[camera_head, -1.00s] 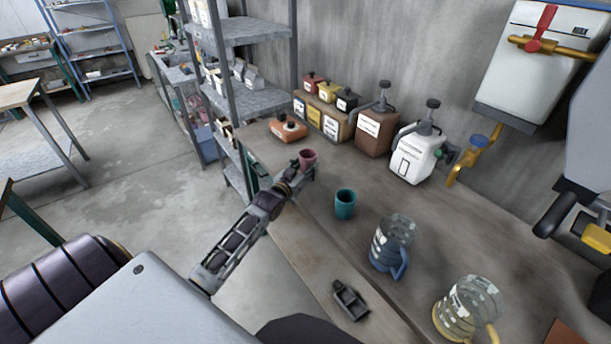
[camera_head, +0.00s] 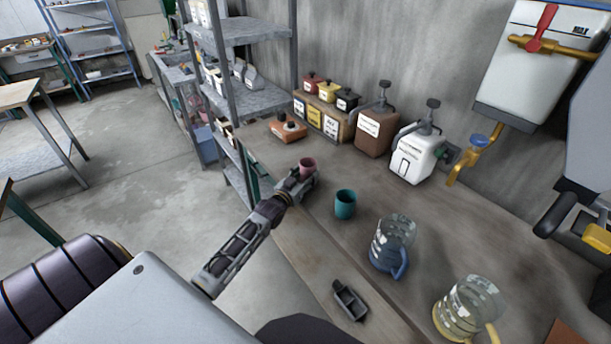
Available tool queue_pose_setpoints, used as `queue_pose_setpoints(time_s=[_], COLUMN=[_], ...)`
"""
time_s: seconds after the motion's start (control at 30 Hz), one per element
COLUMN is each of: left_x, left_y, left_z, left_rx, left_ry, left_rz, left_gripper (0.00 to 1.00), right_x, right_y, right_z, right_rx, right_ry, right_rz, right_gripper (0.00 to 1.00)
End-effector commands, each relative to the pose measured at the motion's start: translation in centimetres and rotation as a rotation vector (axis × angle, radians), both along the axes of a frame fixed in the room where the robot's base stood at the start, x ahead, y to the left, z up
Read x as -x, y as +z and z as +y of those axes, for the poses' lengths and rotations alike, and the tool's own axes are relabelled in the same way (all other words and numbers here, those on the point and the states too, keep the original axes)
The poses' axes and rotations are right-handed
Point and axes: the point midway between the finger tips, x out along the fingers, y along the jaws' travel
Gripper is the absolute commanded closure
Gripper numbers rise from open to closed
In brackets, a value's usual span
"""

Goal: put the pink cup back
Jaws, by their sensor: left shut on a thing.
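The pink cup (camera_head: 307,167) is upright at the left end of the workbench (camera_head: 400,240). My left gripper (camera_head: 302,180) is shut on it from the near left side, and the fingers hide part of its lower body. I cannot tell whether the cup's base touches the bench. My right gripper is not clearly in view; a dark grey open-topped piece (camera_head: 350,300) shows at the bench's front edge, and I cannot tell what it belongs to.
A teal cup (camera_head: 345,204) stands right of the pink cup. A blue-based jug (camera_head: 391,245) and a yellow-handled jug (camera_head: 468,308) stand nearer. An orange-brown box (camera_head: 288,128), labelled containers (camera_head: 322,115) and a white canister (camera_head: 416,153) line the back. A shelf rack (camera_head: 245,100) stands left.

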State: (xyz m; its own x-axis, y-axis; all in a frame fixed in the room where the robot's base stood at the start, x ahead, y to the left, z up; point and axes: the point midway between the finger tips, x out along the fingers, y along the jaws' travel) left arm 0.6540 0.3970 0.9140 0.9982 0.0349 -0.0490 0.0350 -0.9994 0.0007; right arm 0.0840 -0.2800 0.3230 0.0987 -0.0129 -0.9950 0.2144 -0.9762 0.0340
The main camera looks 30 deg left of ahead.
Motion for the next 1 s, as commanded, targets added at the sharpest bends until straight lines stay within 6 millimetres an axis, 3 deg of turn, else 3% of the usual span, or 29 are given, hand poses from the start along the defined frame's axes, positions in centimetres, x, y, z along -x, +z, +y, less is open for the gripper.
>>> queue_pose_setpoints(time_s=[0.03, 0.2, 0.63, 1.0], left_x=[0.0, 0.0, 0.0, 2.0], left_y=[-0.1, 0.0, 0.3, 0.2], left_z=[0.0, 0.0, 0.0, -0.1], left_rx=[0.0, 0.0, 0.0, 0.0], left_ry=[0.0, 0.0, 0.0, 0.0], left_rz=[0.0, 0.0, 0.0, 0.001], left_gripper=[0.46, 0.27, 0.27, 0.27], right_x=[-0.1, -0.1, -0.1, -0.1], right_y=[0.0, 0.0, 0.1, 0.1], right_z=[0.0, 0.0, -0.1, -0.1], right_rx=[0.0, 0.0, 0.001, 0.001], right_ry=[0.0, 0.0, 0.0, 0.0], right_rz=[-0.001, -0.002, -0.002, -0.002], right_gripper=[0.0, 0.0, 0.0, 0.0])
